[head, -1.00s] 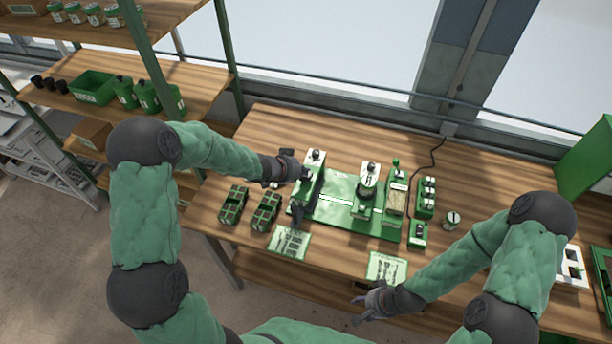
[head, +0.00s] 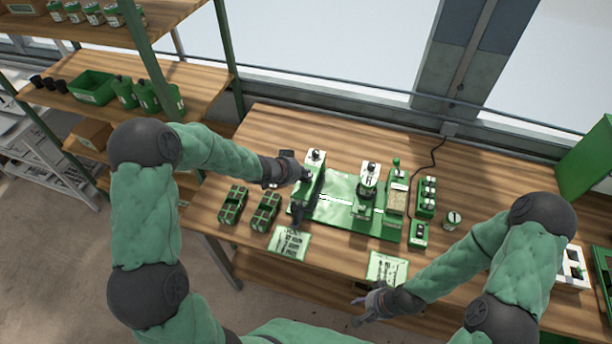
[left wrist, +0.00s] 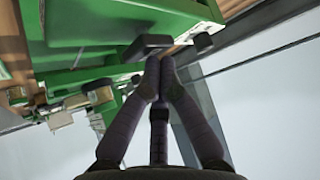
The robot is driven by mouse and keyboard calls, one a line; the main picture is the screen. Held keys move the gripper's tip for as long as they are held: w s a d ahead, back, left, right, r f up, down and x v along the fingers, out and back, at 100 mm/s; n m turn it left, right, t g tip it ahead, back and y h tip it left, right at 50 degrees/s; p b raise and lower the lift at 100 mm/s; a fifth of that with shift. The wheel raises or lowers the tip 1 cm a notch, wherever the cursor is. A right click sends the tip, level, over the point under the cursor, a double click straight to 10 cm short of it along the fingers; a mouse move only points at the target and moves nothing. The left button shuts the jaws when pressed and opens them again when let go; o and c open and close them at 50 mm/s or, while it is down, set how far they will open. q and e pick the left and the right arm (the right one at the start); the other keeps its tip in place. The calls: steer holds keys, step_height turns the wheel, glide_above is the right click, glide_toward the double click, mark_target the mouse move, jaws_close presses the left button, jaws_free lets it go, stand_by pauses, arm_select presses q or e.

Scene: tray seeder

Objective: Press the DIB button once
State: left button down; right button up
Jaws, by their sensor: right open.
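The green seeder (head: 335,214) stands on the bench with a white-topped left tower (head: 316,157) and a second station (head: 369,172) to its right. I cannot read which control is labelled DIB. My left gripper (head: 306,176) is at the left tower, its fingers partly lost against dark parts. In the left wrist view its fingertips (left wrist: 160,66) come together with nothing seen between them, just below a dark block (left wrist: 148,46) on the green machine. I cannot tell whether they touch it. My right gripper (head: 360,308) is open and empty at the bench's front edge.
Two divided green trays (head: 233,203) sit left of the seeder. Printed cards (head: 388,267) lie in front. A green control box (head: 426,196) with several white-topped parts and a smaller box (head: 418,235) stand right. A round tin (head: 452,220) is beyond them.

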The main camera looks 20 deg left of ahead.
arm_select(q)
steer(key=shift+f+b, duration=0.3)
steer(key=shift+f, duration=0.15)
stand_by(0.3)
steer(key=shift+r, duration=0.1)
steer(key=shift+r+p, duration=1.1)
steer(key=shift+p, duration=0.2)
steer(key=shift+r, duration=0.1)
step_height(320, 180, up, 5)
steer(key=p, duration=0.5)
stand_by(0.6)
